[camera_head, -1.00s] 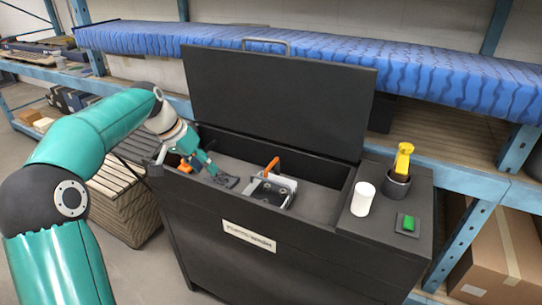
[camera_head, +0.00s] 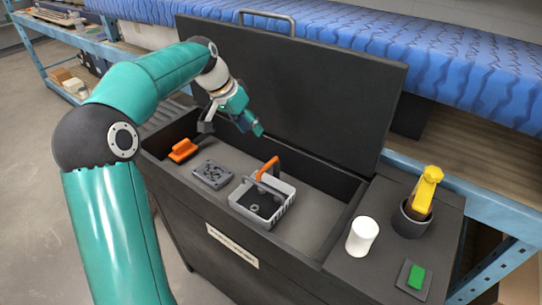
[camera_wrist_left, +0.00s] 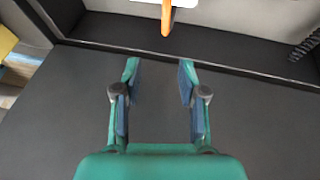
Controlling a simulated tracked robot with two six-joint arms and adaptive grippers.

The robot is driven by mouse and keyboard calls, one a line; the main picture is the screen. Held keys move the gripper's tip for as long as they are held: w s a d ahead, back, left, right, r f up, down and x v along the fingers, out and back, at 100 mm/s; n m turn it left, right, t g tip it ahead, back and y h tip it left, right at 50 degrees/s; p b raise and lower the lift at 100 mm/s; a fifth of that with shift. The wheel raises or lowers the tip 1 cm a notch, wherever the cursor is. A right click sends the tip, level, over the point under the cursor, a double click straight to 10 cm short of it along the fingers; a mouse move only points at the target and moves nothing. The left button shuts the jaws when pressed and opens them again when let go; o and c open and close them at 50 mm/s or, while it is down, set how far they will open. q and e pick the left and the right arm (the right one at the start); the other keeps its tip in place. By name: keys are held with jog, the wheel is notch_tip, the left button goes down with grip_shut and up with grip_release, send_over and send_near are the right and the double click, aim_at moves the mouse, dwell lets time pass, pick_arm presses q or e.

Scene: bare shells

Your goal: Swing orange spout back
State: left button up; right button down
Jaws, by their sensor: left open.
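The orange spout (camera_head: 268,168) sticks up on a grey arched pipe over a small white basket-like basin (camera_head: 263,200) inside the open black chest. In the left wrist view the orange spout (camera_wrist_left: 167,17) shows at the top edge, beyond the fingers. My left gripper (camera_head: 258,131) is above the chest, behind and a little left of the spout, apart from it. In the left wrist view its two fingers (camera_wrist_left: 157,75) are spread with nothing between them. My right gripper is not in view.
The raised black lid (camera_head: 320,90) stands behind the gripper. Left of the basin are a grey drain-like plate (camera_head: 212,174) and an orange block (camera_head: 183,150). A white cup (camera_head: 362,236), a yellow-handled tool in a dark pot (camera_head: 411,219) and a green switch (camera_head: 416,278) are on the right ledge.

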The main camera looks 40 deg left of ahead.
aim_at(269, 162)
pick_arm(q)
jog(key=x, duration=0.5)
jog(key=p+x, duration=0.1)
jog(key=x, duration=0.4)
jog(key=s+a+x, duration=0.1)
jog(key=x, duration=0.4)
jog(key=shift+w+f, duration=0.15)
jog(key=shift+f, duration=0.3)
grip_shut()
